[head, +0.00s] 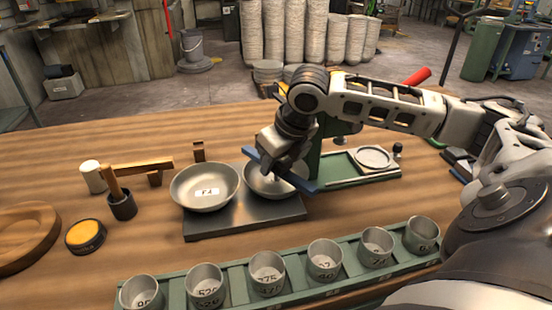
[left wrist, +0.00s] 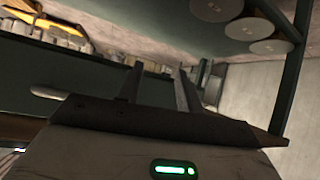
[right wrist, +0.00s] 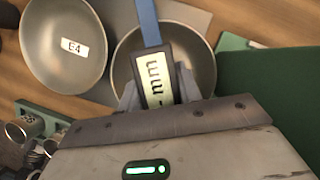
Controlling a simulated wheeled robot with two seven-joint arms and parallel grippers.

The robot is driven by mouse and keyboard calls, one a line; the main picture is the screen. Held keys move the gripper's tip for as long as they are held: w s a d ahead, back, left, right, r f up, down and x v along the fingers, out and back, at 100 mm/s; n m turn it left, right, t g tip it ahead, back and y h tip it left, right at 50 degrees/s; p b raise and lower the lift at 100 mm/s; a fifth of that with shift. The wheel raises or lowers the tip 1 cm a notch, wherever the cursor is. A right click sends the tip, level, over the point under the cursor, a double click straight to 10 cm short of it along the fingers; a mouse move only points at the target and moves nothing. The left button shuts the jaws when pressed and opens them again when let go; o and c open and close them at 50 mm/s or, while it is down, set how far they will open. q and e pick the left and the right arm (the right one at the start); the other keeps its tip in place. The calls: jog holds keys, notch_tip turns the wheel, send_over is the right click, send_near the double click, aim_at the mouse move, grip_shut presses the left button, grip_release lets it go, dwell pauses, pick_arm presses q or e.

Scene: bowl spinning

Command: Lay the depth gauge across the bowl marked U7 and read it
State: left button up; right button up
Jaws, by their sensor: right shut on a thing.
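The depth gauge (head: 303,185), a blue bar with a dark-framed pale display, is held in my right gripper (head: 276,172). In the right wrist view the gauge (right wrist: 158,78) lies over the right-hand metal bowl (right wrist: 203,62), its display showing "mm" sideways; I cannot read a clear number. The bar spans this bowl (head: 258,186); I cannot tell whether it touches the rim. No mark shows on this bowl. The left-hand bowl (head: 205,188) has a label reading E4 in the right wrist view (right wrist: 68,48). My left gripper (left wrist: 158,85) is open and empty, away from the bowls.
Both bowls stand on a dark plate (head: 245,222). A green rack (head: 238,291) with several numbered cups runs along the front. A green stand (head: 350,182) is at right. A mallet (head: 140,167), a dark cup (head: 122,206), a yellow tin (head: 86,236) and a wooden ring (head: 22,238) are at left.

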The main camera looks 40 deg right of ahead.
jog(key=o, duration=1.3)
jog(key=p+v, duration=0.2)
jog(key=v, duration=1.4)
jog(key=shift+w, duration=0.1)
